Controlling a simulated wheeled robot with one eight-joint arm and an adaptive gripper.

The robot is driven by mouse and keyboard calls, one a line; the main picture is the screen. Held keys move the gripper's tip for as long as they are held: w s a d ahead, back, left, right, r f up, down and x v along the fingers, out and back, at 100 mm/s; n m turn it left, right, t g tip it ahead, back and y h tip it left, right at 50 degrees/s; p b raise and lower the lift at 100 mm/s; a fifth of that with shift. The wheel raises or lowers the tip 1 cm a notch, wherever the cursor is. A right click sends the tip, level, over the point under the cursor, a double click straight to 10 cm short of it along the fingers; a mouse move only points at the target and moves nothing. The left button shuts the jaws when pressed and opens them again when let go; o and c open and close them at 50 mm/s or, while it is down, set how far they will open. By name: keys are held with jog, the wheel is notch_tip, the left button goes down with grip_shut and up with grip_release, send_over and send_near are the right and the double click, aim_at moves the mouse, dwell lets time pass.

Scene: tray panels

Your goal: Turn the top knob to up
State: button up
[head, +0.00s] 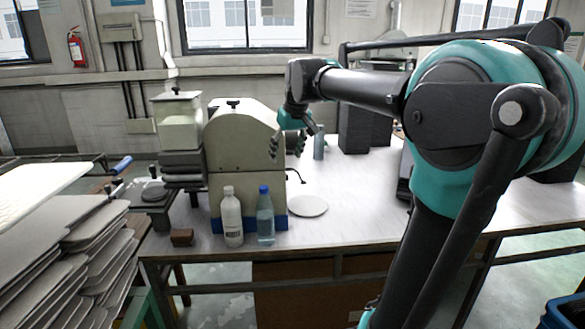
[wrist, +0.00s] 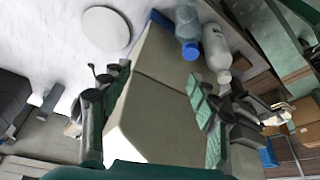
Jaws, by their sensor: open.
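A beige machine (head: 243,150) with a sloped right side stands on the table. A small black knob (head: 233,103) sits on its top. A second small black knob (head: 176,90) tops the paler stacked unit at its left. I cannot tell which is the top knob, nor its setting. My gripper (head: 288,146) is at the upper right side of the beige machine, pointing down, apart from both knobs. In the wrist view my gripper (wrist: 153,84) is open, with the beige machine (wrist: 160,112) between and beyond its fingers. Nothing is held. No knob shows clearly there.
A white bottle (head: 232,218) and a blue-capped bottle (head: 265,217) stand before the machine. A round white disc (head: 307,206) lies to the right. A grey-blue bottle (head: 319,144) and dark boxes (head: 356,128) stand behind. Stacked trays (head: 75,245) fill the left. The table's right front is clear.

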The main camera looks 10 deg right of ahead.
jog(key=shift+m, duration=0.3)
jog(key=shift+s+d+f, duration=0.25)
jog(key=shift+s+f, duration=0.05)
jog(key=shift+f, duration=0.4)
jog(key=shift+s+d+f, duration=0.25)
jog(key=shift+s+f, duration=0.05)
jog(key=shift+f, duration=0.45)
jog(key=shift+s+d+f, duration=0.25)
jog(key=shift+s+f, duration=0.05)
jog(key=shift+f, duration=0.4)
jog(key=s+d+f+m, duration=0.1)
jog(key=s+d+f, duration=0.3)
jog(key=s+f, duration=0.7)
jog(key=s+d+f+m+h, duration=0.1)
jog(key=s+d+f, duration=0.3)
jog(key=s+f, duration=0.7)
notch_tip(320, 180, down, 4)
jog(key=shift+d+f+m+h, duration=0.15)
jog(key=shift+m+h, duration=0.15)
jog(key=shift+m, duration=0.4)
